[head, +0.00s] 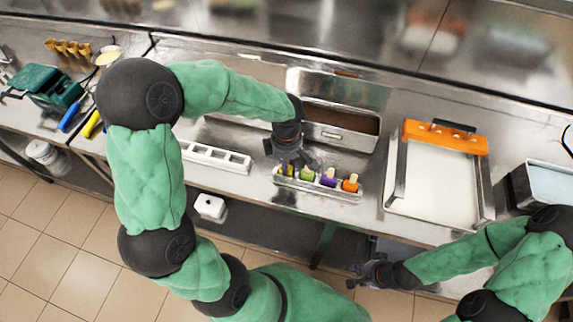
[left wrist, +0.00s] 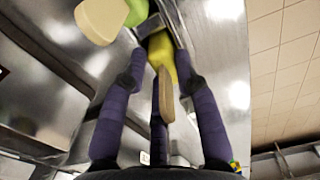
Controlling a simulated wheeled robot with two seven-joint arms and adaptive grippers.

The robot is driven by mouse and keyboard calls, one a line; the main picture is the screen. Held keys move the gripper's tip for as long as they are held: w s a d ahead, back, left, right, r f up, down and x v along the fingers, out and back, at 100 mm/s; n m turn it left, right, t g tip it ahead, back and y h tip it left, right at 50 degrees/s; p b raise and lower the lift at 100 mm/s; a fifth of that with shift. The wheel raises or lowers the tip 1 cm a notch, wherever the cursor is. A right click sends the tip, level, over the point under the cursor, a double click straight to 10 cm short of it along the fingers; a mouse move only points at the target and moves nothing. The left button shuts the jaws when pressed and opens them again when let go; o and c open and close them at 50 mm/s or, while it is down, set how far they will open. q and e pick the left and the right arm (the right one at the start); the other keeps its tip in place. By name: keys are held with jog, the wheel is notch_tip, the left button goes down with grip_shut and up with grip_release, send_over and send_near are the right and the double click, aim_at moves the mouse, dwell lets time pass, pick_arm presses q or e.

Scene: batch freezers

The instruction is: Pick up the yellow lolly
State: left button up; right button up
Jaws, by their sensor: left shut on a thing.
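The yellow lolly (left wrist: 160,50) shows in the left wrist view with its wooden stick (left wrist: 166,95) pointing toward the palm. My left gripper (left wrist: 163,68) has its purple fingers around it and is shut on it. In the head view the left gripper (head: 288,165) points down at the left end of a metal lolly holder (head: 318,192), where the yellow lolly (head: 287,171) is mostly hidden. I cannot tell whether it is clear of its slot. My right gripper (head: 365,274) is open and empty, low in front of the counter.
Green (head: 306,173), purple (head: 328,178) and orange (head: 350,184) lollies stand to the right in the same holder. A white slotted mould (head: 215,158) lies to the left. A metal bin (head: 342,132) is behind, and an orange-ended white tray (head: 445,140) is at right.

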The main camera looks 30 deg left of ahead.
pick_arm(q)
jog(key=shift+r, duration=0.75)
jog(key=s+d+r, duration=0.1)
jog(key=r, duration=0.1)
jog(key=s+r+p, duration=0.1)
jog(key=r, duration=0.1)
jog(key=s+d+r, duration=0.1)
jog(key=r, duration=0.2)
jog(key=shift+s+d+p, duration=0.3)
jog(key=shift+s+d, duration=0.05)
jog(key=s+d+r+p, duration=0.1)
jog(key=s+d+r, duration=0.35)
jog(key=s, duration=0.35)
jog(key=r+p, duration=0.4)
jog(key=d+r+p, duration=0.1)
jog(key=r, duration=0.1)
jog(key=shift+w+r+p, duration=0.1)
jog(key=shift+r+p, duration=0.3)
